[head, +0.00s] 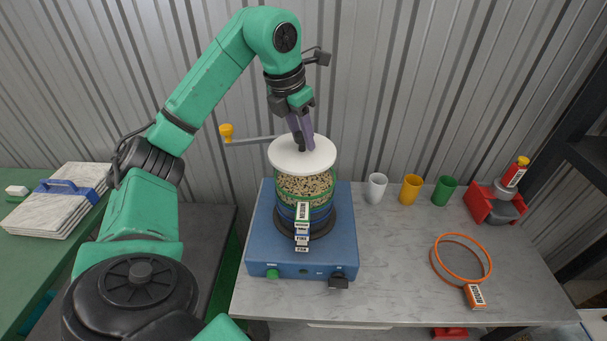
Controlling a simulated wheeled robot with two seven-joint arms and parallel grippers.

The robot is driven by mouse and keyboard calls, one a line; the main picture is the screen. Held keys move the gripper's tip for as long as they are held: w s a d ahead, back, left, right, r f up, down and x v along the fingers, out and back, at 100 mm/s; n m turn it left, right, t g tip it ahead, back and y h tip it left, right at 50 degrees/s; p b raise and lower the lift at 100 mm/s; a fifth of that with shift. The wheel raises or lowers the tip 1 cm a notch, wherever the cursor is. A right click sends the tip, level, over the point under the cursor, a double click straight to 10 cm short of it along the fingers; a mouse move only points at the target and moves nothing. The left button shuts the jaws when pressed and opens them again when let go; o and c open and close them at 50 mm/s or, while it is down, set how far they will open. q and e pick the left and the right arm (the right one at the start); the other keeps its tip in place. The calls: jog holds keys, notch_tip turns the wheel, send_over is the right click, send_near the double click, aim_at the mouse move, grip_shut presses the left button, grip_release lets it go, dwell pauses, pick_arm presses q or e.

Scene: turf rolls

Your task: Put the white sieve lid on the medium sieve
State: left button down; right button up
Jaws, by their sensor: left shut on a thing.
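The white sieve lid (302,158) is a round disc with a dark knob. My left gripper (303,143) points down and is shut on the lid at its knob. My right gripper is not in view.
The blue shaker base (262,245) stands on the grey table (400,270). White (376,188), yellow (411,189) and green (444,191) cups stand to the right. An orange sieve ring (488,265) and a red device (478,203) lie further right.

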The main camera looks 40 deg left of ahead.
aim_at(304, 159)
pick_arm(q)
jog(key=x, duration=0.7)
jog(key=shift+s+a+f, duration=0.1)
jog(key=shift+s, duration=0.2)
jog(key=shift+s+f, duration=0.1)
jog(key=shift+s, duration=0.15)
jog(key=shift+f, duration=0.15)
jog(key=c, duration=0.5)
grip_release()
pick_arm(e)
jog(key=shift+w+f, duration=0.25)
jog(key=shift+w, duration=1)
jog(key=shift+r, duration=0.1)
